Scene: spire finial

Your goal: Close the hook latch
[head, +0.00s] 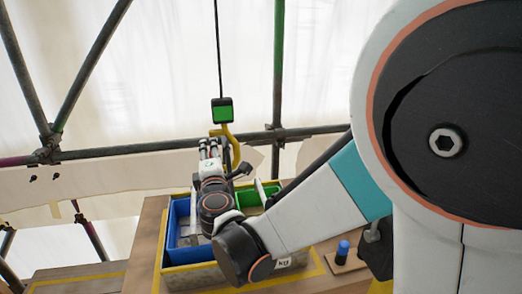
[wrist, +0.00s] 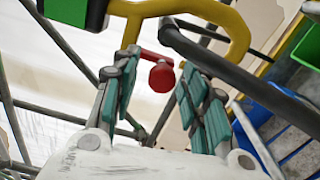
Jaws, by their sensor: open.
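A yellow hook (head: 233,148) hangs under a black block with a green face (head: 223,110) on a thin cable. In the wrist view the hook (wrist: 240,35) curves across the top. A red latch bar with a round red knob (wrist: 162,77) shows below the hook's left, downward-bent part. I cannot tell whether the latch touches the hook's tip. My gripper (head: 210,148) is raised just left of the hook in the head view. In the wrist view its teal-padded fingers (wrist: 158,68) are apart, with the red knob seen between them. Contact with the knob is not clear.
A dark bar (wrist: 245,85) runs from inside the hook toward the right. Below stand a blue bin (head: 176,222) and a green bin (head: 250,199) in a yellow-edged tray on a wooden table (head: 150,215). Grey scaffold tubes (head: 110,153) cross behind, before white sheeting.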

